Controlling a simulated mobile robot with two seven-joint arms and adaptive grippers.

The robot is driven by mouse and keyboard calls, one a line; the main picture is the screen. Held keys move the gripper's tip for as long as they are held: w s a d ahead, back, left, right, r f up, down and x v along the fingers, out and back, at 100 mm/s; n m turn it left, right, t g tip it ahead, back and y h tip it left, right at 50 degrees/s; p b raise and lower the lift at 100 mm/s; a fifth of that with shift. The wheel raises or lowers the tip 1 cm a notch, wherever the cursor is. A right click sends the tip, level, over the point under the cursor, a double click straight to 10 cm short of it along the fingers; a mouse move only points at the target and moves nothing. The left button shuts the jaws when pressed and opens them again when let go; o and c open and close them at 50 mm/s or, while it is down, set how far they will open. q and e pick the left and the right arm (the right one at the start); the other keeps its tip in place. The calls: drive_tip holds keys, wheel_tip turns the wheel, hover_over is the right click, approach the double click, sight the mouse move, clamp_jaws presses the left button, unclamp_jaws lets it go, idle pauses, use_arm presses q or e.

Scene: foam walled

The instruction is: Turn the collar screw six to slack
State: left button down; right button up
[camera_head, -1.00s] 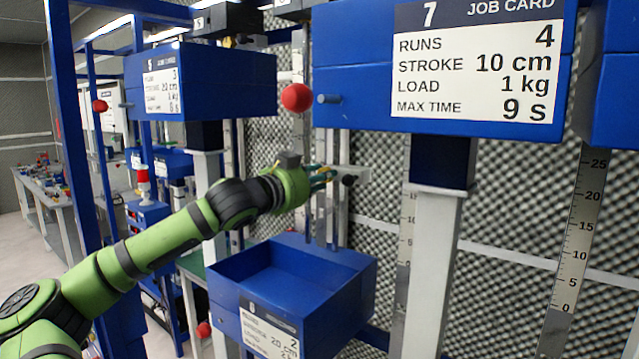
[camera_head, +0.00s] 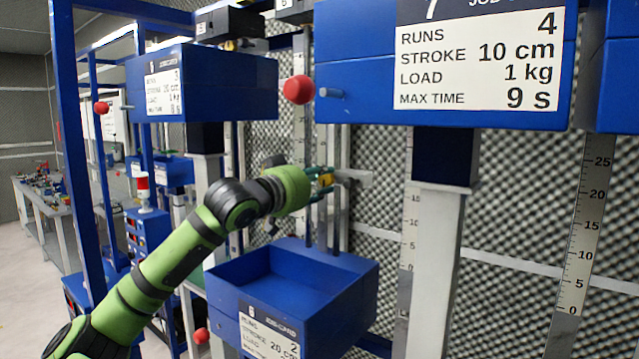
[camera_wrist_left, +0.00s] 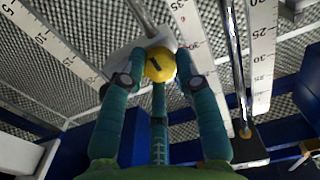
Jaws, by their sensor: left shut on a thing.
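The yellow collar screw (camera_wrist_left: 160,64) has a dark mark on its face and shows between my teal fingers in the left wrist view. A small yellow patch of it (camera_head: 326,180) shows in the head view. My left gripper (camera_wrist_left: 160,78) is shut on the screw, with fingers at its left and right and one below. In the head view the gripper (camera_head: 322,183) reaches to the pale collar (camera_head: 354,177) on the upright rods above station six's blue box (camera_head: 345,300). The collar's far side is partly hidden. My right gripper is out of view.
Station seven's blue box (camera_head: 350,105) with its job card hangs above and right of the gripper. A red ball knob (camera_head: 299,90) sits above it. A pale post (camera_head: 430,260) and a ruler (camera_head: 582,230) stand to the right.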

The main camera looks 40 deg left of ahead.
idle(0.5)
use_arm(q)
drive_tip(key=c, duration=0.9)
unclamp_jaws()
drive_tip(key=shift+s, duration=0.1)
drive_tip(key=shift+s+f, duration=0.2)
drive_tip(key=shift+s, duration=0.45)
drive_tip(key=s+d, duration=0.1)
drive_tip(key=s, duration=0.9)
drive_tip(key=shift+s+d+r, duration=0.15)
drive_tip(key=shift+s, duration=0.05)
